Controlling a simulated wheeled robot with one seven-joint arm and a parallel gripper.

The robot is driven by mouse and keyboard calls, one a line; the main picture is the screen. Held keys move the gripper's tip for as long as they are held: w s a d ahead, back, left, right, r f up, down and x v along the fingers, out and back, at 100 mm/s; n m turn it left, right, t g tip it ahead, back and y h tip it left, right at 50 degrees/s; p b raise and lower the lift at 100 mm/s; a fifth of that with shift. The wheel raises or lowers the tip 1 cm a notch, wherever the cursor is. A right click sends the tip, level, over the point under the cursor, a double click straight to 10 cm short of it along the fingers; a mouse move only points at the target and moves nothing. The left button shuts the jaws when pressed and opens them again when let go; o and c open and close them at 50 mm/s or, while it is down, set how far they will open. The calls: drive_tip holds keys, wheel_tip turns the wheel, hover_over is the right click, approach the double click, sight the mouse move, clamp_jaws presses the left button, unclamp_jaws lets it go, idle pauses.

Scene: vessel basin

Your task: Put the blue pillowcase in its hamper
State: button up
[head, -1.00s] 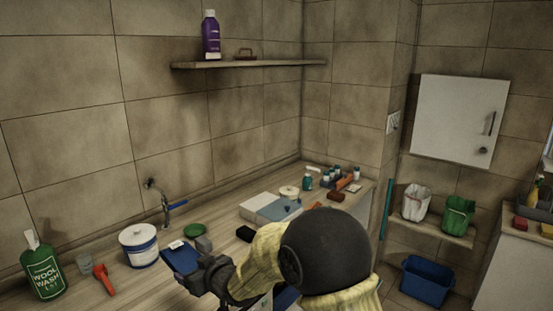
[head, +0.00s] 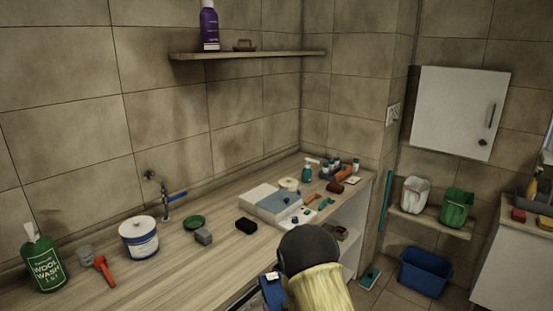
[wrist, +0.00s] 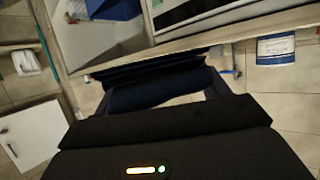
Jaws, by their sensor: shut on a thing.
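The blue pillowcase (wrist: 155,88) is a dark blue folded cloth between my gripper's fingers in the wrist view. Part of it shows in the head view (head: 270,292) at the bottom, in front of the counter. My gripper (wrist: 158,80) is shut on it; in the head view my arm hides most of the gripper. A blue bin (head: 426,276) stands on the floor at the right. A white bin (head: 415,195) and a green bin (head: 457,207) stand on a low shelf above it. No label shows which one is the pillowcase's hamper.
A pale box (head: 258,197) and several small items lie farther back. Floor shows between counter and blue bin.

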drive_tip(key=s+d+f+m+h+b, duration=0.1)
drive_tip(key=s+d+f, duration=0.2)
drive_tip(key=d, duration=0.4)
drive_tip(key=s+d+f+m+h+b, duration=0.2)
drive_tip(key=s+d+f, duration=0.1)
drive_tip(key=d+f, duration=0.3)
drive_tip(key=shift+d+f+t+h, duration=0.3)
drive_tip(key=shift+d+t, duration=0.1)
drive_tip(key=shift+d, duration=0.1)
drive_tip(key=shift+w+a, duration=0.1)
